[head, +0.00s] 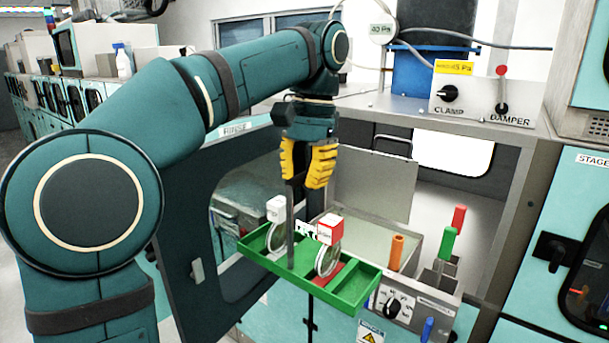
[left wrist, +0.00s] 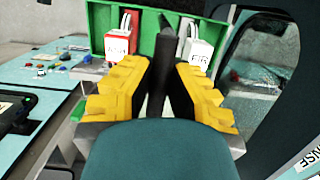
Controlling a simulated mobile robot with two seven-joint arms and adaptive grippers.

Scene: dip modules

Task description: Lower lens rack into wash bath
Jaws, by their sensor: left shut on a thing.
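My left gripper (head: 304,190) comes down from above and is shut on the dark upright handle of the green lens rack (head: 355,297). The left wrist view also shows the yellow-padded fingers closed around this handle, with the rack (left wrist: 101,42) beyond. The rack holds round clear lenses with a white-topped tag (head: 276,208) and a red-and-white tag (head: 330,228). It hangs in front of the cabinet opening, apart from the floor. A grey open-topped tank (head: 420,246), seemingly the wash bath, stands behind the rack, partly hidden by it. My right gripper is not in view.
An open dark door (head: 185,215) with a window stands left of the rack. Orange (head: 397,252), green (head: 448,242) and red (head: 459,216) handles stand up near the tank. A knob panel (head: 395,305) is at its front. A clamp and damper box (head: 487,100) sits above.

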